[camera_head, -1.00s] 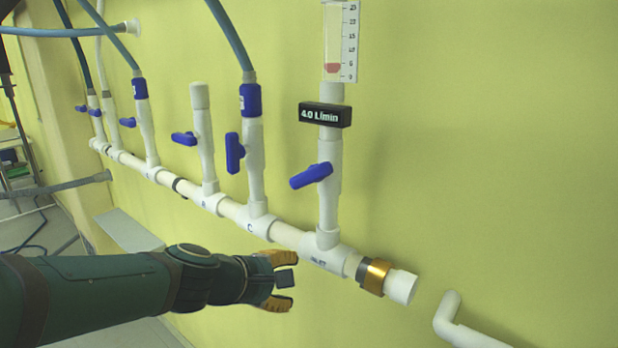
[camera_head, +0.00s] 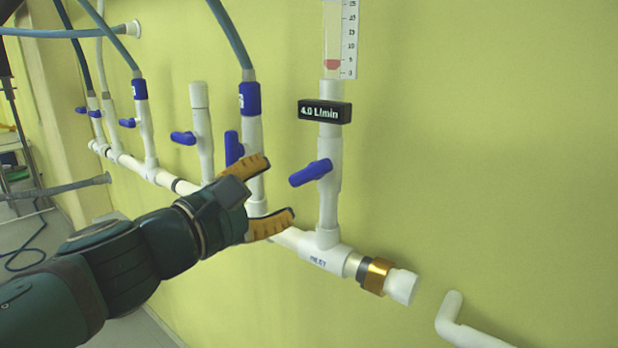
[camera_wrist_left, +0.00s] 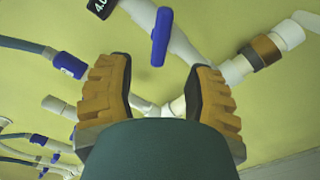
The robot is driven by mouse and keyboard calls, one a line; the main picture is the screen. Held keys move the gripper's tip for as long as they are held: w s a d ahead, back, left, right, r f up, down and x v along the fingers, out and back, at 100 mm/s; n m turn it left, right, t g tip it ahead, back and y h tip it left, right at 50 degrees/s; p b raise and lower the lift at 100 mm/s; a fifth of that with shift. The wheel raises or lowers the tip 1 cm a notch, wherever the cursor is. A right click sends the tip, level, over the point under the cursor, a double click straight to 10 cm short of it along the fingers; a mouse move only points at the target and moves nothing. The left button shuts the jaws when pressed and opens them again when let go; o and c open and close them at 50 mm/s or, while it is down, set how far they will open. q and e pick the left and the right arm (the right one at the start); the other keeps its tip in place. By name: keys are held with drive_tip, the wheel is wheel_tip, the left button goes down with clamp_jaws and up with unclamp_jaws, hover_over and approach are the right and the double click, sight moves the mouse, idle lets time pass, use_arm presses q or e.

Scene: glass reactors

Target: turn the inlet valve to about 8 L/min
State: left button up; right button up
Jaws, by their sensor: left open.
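The inlet valve has a blue handle (camera_head: 310,173) on a white vertical pipe, above a tee marked as the inlet. The handle lies across the pipe, its left end tilted down. A black display (camera_head: 324,111) above it reads 4.0 L/min. The clear flow tube (camera_head: 333,45) with a red float and a scale stands over the display. My left gripper (camera_head: 281,189) is open and empty, just left of the handle and apart from it. In the left wrist view the handle (camera_wrist_left: 161,36) is beyond the two open fingers (camera_wrist_left: 156,78). My right gripper is not in view.
Other blue valve handles (camera_head: 233,148) stand on the branches to the left, the nearest partly behind my gripper. A brass fitting (camera_head: 375,275) and white end cap are at the manifold's right end. The wall right of the inlet pipe is clear.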

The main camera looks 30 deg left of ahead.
sight(304, 175)
use_arm(q)
drive_tip(key=w, duration=0.6)
drive_tip(key=w+b, duration=0.1)
drive_tip(key=w, duration=0.2)
drive_tip(key=shift+w+d, duration=0.1)
drive_tip(key=shift+d, duration=0.25)
clamp_jaws()
